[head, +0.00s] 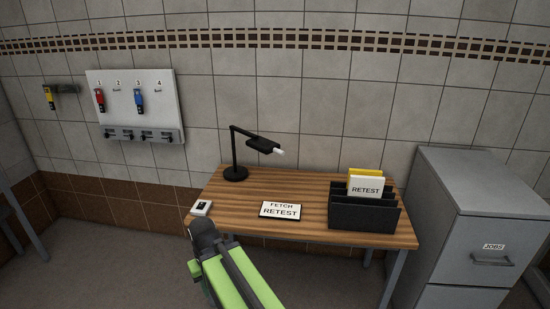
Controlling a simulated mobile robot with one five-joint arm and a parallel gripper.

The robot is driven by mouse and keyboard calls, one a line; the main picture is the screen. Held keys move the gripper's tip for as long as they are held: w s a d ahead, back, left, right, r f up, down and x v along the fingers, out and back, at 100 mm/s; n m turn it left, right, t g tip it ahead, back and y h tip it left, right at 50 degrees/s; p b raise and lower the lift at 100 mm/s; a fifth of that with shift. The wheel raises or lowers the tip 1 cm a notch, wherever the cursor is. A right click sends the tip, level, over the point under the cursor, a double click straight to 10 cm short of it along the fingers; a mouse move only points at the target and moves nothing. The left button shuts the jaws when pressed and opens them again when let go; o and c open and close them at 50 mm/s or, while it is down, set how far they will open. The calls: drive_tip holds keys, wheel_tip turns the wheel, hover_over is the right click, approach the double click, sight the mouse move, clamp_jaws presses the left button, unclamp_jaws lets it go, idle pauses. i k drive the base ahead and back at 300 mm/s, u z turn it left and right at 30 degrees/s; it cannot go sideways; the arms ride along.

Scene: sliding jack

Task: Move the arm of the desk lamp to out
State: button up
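The black desk lamp (234,152) stands on the back left of the wooden desk. Its round base (235,173) rests on the desktop and its post is upright. The lamp's arm (250,137) reaches from the top of the post to the right and somewhat toward me, ending in a flat dark head (263,145) with a pale tip (279,153). My green arm with a dark joint rises from the bottom at the desk's front left corner, well apart from the lamp. The fingers of my gripper do not show.
The desk (312,194) holds a "FETCH RETEST" sign (280,210), a black file rack (362,217) with a "RETEST" card (366,187), and a small white device (201,208). A grey cabinet (480,215) stands right. A key board (128,82) hangs on the wall. The desktop before the lamp is clear.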

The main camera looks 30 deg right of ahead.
sight(266, 147)
drive_tip(key=z, duration=0.15)
drive_tip(key=i, duration=0.85)
drive_tip(key=u, duration=0.05)
